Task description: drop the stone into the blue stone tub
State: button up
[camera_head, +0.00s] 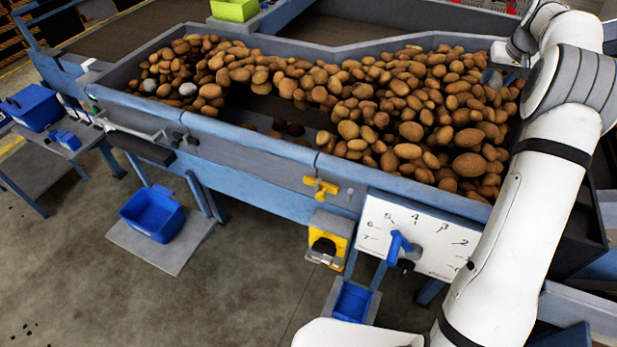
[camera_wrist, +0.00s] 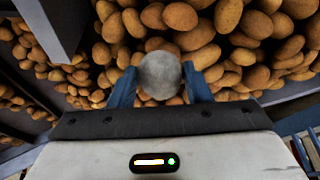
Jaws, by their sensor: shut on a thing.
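My gripper (camera_wrist: 160,84) is shut on a round grey stone (camera_wrist: 160,75) in the wrist view, one blue finger on each side of it. Potatoes lie behind and around the stone in that view. In the head view my gripper is mostly hidden by my arm at the right end of the potato bed. Several blue containers show: a blue tub (camera_head: 153,212) on a low plate on the floor, a blue bin (camera_head: 32,107) on the left side table, and a small blue tub (camera_head: 352,302) at the bottom centre. I cannot tell which is the stone tub.
The long grader bed (camera_head: 262,130) is full of potatoes (camera_head: 408,131), with a bare gap left of centre. Two other grey stones (camera_head: 187,88) lie at its left end. A dial panel (camera_head: 420,235) and a yellow box (camera_head: 329,240) are on its front.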

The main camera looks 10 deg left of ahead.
aim_at(164, 217)
jog(key=u, duration=5.1)
jog(key=k, duration=0.15)
jog(key=z, duration=2.95)
jog(key=i, duration=0.6)
jog(key=z, duration=0.25)
jog(key=k, duration=0.6)
jog(key=u, duration=0.1)
